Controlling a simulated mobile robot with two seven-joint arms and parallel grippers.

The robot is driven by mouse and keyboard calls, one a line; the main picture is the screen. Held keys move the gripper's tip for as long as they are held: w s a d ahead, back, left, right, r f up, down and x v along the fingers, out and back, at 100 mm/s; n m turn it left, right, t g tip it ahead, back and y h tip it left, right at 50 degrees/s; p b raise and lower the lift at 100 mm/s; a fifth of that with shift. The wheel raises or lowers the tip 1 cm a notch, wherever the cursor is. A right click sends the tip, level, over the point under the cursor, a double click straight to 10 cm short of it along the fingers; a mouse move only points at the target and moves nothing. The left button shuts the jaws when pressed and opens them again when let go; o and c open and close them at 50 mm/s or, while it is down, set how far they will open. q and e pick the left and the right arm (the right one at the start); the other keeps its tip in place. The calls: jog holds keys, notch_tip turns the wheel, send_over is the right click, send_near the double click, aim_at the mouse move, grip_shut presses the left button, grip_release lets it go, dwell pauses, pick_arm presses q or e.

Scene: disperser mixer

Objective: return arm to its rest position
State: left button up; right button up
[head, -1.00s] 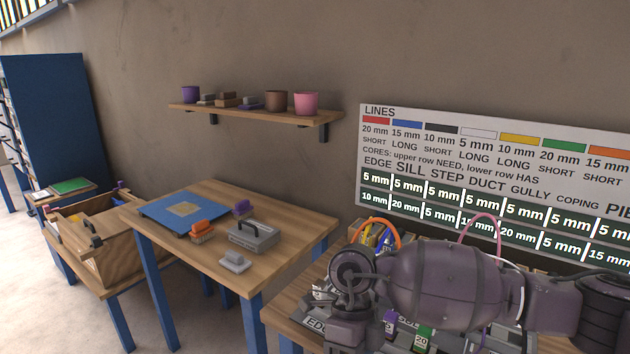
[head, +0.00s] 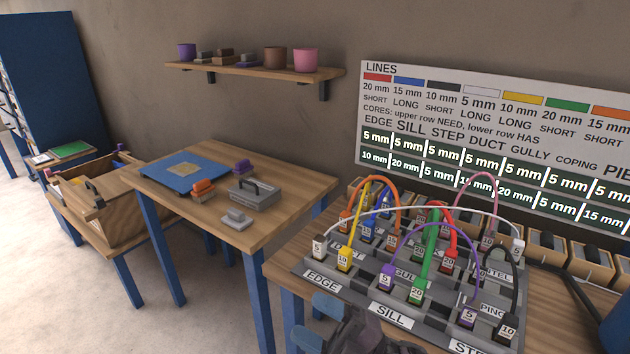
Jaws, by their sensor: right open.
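My right gripper (head: 318,323) shows at the bottom centre of the head view. Its two blue fingertips are apart with nothing between them. It is in front of the near left edge of the grey panel (head: 312,262), by the EDGE label. Part of my dark right arm (head: 372,335) shows behind the fingers and the lower frame edge cuts it off. My left gripper is not in view.
Coloured cables arch over the panel, including a green one (head: 430,250) and a white one (head: 470,212). A wooden table (head: 285,185) at centre left holds a blue mat and a grey handled block (head: 255,196). Floor (head: 215,310) shows at lower left.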

jog(key=w+d+f+m+t+h, duration=0.2)
jog(key=d+f+m+t+h, duration=0.65)
jog(key=m, duration=0.45)
jog(key=s+d+f+m+g+h, duration=0.4)
jog(key=s+d+f+m+h, duration=0.9)
jog(key=s+d+f, duration=0.2)
jog(key=d+f, duration=0.2)
jog(key=d, duration=0.2)
jog(key=shift+s+f, duration=0.15)
jog(key=shift+s, duration=0.25)
